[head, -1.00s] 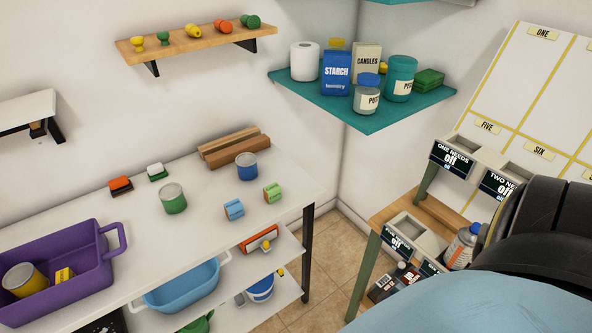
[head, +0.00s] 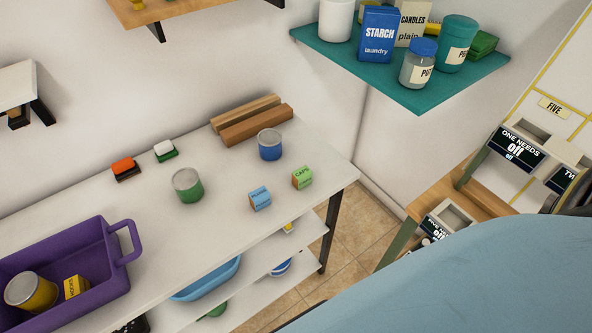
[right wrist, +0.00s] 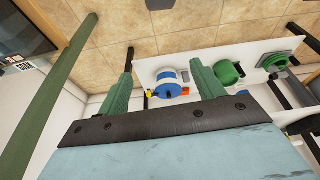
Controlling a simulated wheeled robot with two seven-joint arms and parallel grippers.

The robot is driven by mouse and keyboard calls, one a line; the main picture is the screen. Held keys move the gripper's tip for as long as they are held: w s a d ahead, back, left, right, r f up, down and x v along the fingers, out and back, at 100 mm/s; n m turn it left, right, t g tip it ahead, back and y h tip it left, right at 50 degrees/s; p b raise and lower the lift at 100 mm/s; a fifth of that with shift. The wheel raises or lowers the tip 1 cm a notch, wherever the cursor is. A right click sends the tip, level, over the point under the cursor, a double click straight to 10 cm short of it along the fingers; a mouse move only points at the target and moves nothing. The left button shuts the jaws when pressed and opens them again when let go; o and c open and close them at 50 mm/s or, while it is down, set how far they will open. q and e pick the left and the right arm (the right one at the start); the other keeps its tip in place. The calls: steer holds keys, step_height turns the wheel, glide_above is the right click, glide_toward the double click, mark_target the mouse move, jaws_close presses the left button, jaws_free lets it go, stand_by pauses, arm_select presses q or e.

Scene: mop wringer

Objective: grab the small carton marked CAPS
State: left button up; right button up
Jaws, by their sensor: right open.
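The small green carton marked CAPS (head: 302,178) stands on the white bench top (head: 225,232) near its right end in the head view. A blue carton (head: 260,199) stands just left of it, and a blue can (head: 270,145) stands behind. Nothing touches the CAPS carton. My right gripper (right wrist: 161,74) shows only in the right wrist view, with its two green fingers spread apart and nothing between them. Beyond the fingers are a lower white shelf and the tiled floor; the CAPS carton cannot be made out there. My left gripper is in neither view.
A green can (head: 187,186) and two brushes stand farther left. A purple basin (head: 115,282) holds a yellow can and a yellow carton. A teal wall shelf (head: 420,95) overhangs the back corner. My blue arm covers the lower right.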

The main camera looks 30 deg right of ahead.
steer(key=w+d+r+t, duration=0.1)
steer(key=w+r+t, duration=0.2)
steer(key=w+r, duration=0.55)
steer(key=t+b, duration=0.1)
steer(key=t, duration=0.6)
glide_toward(299, 171)
steer(key=shift+m+y, duration=0.3)
steer(key=shift+m, duration=0.1)
steer(key=x, duration=0.2)
steer(key=b+x, duration=0.1)
steer(key=x, duration=0.2)
steer(key=shift+s+d+f, duration=0.15)
steer(key=shift+d+f, duration=0.1)
steer(key=shift+f, duration=0.05)
steer(key=x, duration=0.3)
steer(key=b+x, duration=0.1)
steer(key=x, duration=0.2)
steer(key=shift+d+f, duration=0.15)
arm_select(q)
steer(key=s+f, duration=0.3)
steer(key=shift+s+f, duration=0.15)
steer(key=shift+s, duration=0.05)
arm_select(e)
steer(key=c, duration=1.1)
